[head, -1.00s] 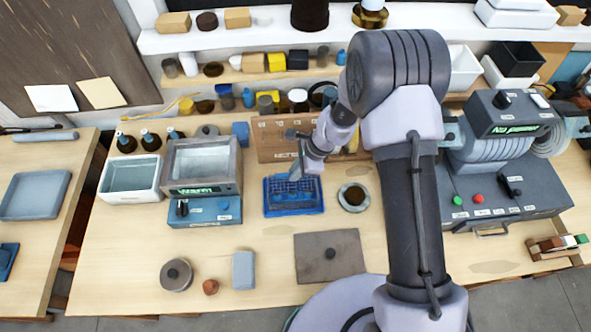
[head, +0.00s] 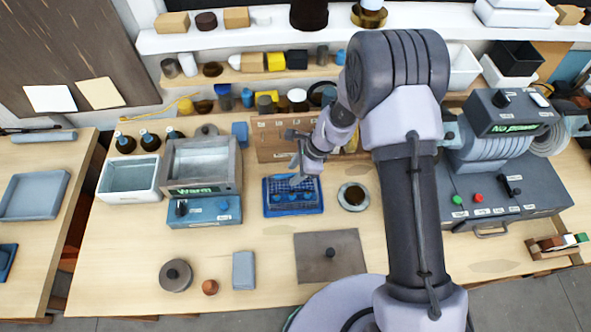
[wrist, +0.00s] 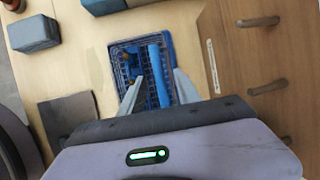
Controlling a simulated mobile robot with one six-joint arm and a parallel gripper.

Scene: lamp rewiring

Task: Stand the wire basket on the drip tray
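The wire basket (head: 306,199) is a dark blue mesh basket within the outline of the blue drip tray (head: 267,213), at the middle of the bench. In the wrist view the basket (wrist: 124,70) shows its mesh, a bright blue bar (wrist: 155,62) across its top and small brown pieces inside. It looks level; its underside is hidden. My gripper (head: 297,181) is over the basket. I cannot tell how far above the basket the tips are.
The bath labelled Warm (head: 203,165) and a white tub (head: 130,180) stand left of the tray. A small round dish (head: 354,197) is close on its right. A grey plate with a knob (head: 330,256) lies in front. A wooden board (head: 272,140) stands behind.

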